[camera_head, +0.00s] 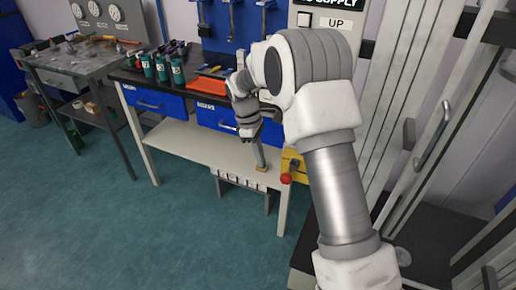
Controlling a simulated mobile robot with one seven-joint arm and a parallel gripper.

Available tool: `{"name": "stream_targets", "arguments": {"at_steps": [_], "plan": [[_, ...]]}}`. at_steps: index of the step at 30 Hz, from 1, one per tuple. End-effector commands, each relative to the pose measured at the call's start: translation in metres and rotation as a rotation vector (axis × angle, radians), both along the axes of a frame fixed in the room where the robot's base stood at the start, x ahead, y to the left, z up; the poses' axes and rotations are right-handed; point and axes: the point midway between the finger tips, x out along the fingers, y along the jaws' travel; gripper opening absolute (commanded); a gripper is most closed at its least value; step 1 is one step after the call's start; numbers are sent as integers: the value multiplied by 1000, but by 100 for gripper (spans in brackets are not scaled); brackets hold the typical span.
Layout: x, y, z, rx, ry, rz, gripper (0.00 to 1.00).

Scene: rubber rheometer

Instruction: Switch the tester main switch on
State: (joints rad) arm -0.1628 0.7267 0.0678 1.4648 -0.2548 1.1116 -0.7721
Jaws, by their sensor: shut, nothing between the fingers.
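My gripper (250,132) hangs from the wrist near the middle of the picture, in front of the blue-drawer workbench (188,146). It is shut and appears empty. No part is clearly marked as the tester main switch. A yellow box (292,163) with a red knob (286,178) stands at the bench's right end, to the right of and below my gripper. My arm partly hides the box. I cannot tell whether this is the switch, or its state.
Green bottles (163,69) and an orange item (212,71) sit on the bench. A grey table (85,63) with gauges (93,9) above it stands at left. A tall grey frame with handles (408,133) is at right. The green floor (110,235) is clear at front left.

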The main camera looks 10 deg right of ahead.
Motion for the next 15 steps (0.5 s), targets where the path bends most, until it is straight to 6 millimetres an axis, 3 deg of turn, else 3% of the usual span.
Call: {"name": "stream_targets", "arguments": {"at_steps": [4,9,15], "plan": [[-4,-7,-33,-1,3,-1,0],[-15,-30,-33,0,0,-2,0],[-20,-41,-35,1,-1,-1,0]]}}
